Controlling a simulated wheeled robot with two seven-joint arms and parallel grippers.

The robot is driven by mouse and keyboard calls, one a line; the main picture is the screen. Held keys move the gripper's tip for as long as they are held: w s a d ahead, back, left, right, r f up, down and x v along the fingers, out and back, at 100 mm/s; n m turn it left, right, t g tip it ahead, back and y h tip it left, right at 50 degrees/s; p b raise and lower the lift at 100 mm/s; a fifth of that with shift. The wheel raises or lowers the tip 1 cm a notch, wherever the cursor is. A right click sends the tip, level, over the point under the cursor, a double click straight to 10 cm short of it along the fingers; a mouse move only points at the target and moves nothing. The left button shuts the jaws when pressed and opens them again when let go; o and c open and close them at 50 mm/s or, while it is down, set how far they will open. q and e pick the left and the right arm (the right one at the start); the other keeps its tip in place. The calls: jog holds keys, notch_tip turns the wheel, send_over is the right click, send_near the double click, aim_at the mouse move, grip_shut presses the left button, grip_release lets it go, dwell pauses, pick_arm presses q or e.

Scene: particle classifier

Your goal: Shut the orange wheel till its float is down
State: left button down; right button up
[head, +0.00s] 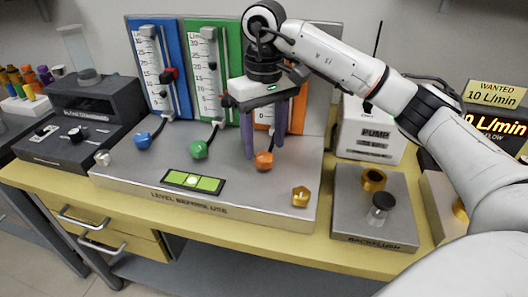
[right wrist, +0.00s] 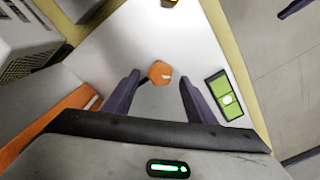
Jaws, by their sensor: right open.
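The orange wheel (head: 264,161) is a small knob on the grey panel base (head: 150,183), in front of the orange flow column board (head: 297,115). It also shows in the right wrist view (right wrist: 160,72), centred between my fingers. My right gripper (head: 264,150) points down from above with its purple fingers apart, one on each side of the wheel. In the right wrist view gaps show between the wheel and both fingers (right wrist: 159,77), and the gripper holds nothing. The gripper hides most of the orange board's column, so its float cannot be made out. My left gripper is not seen.
A blue wheel (head: 142,140) and a green wheel (head: 199,149) stand to the left, before their own boards. A green level (head: 193,181) lies in front. A brass fitting (head: 301,196) is at the base's right corner. A pump box (head: 371,130) stands to the right.

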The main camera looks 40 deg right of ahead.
aim_at(264, 160)
jog(key=shift+f, duration=1.4)
jog(key=c, duration=1)
jog(key=shift+c, duration=0.2)
